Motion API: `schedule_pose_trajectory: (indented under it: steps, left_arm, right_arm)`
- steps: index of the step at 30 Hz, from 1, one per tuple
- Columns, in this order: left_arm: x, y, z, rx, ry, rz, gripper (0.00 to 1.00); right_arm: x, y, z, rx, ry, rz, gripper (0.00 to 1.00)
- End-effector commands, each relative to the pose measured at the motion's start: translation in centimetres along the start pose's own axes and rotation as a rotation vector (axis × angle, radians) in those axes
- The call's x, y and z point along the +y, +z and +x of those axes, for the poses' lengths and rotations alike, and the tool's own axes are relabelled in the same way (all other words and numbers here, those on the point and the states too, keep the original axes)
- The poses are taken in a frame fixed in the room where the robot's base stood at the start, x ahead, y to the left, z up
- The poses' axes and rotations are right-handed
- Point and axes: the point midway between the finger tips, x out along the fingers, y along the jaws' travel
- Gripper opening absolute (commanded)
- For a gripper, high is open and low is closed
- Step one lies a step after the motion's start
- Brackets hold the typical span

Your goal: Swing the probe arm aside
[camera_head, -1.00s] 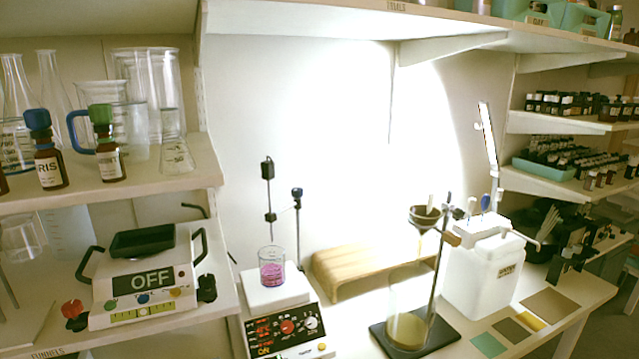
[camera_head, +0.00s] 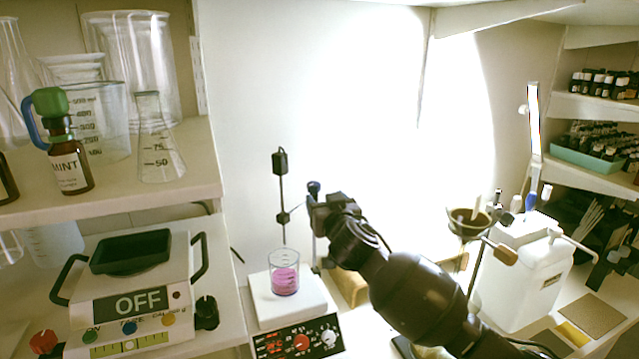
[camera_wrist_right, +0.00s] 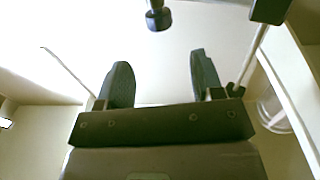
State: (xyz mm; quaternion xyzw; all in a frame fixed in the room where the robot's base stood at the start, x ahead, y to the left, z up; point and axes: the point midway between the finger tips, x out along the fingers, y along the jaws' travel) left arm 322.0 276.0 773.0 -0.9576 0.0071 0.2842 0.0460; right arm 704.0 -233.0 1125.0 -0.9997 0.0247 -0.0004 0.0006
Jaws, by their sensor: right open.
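The probe (camera_head: 280,162) has a black head and a thin rod hanging over the beaker of pink liquid (camera_head: 285,279) on the white hotplate. A small clamp (camera_head: 283,218) joins it to a short arm running toward the stand with the blue knob (camera_head: 313,187). My right gripper (camera_head: 318,208) is beside this stand in the head view, close to the knob; I cannot tell whether it touches. The right wrist view shows its two fingers (camera_wrist_right: 162,80) apart with nothing between them. A dark knob (camera_wrist_right: 157,17) lies beyond them. My left gripper is out of view.
A wooden riser (camera_head: 349,287) stands behind my right forearm. The funnel stand (camera_head: 469,222) and white water canister (camera_head: 527,275) are to the right. A balance reading OFF (camera_head: 140,300) and shelved glassware are left. The hotplate panel (camera_head: 296,343) faces the front.

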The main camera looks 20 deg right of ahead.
Motion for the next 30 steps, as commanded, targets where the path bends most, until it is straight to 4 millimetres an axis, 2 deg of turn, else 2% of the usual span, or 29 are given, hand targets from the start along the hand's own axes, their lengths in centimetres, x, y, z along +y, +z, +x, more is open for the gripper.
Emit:
schedule_pose_trajectory:
  steps: [12, 18, 24, 30]
  left_arm:
    - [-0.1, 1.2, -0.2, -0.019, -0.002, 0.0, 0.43]
    - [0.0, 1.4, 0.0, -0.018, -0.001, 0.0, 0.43]
    - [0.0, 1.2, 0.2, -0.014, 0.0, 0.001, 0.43]
    - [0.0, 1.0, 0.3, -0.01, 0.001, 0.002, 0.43]
  right_arm:
    - [0.0, 0.0, 6.2, 0.0, 0.001, -0.003, 0.61]
    - [0.0, 0.1, 8.5, 0.0, 0.0, -0.003, 0.61]
    - [0.0, 0.1, 9.7, -0.001, 0.0, -0.002, 0.61]
    - [0.0, 0.1, 9.9, 0.0, -0.001, -0.002, 0.61]
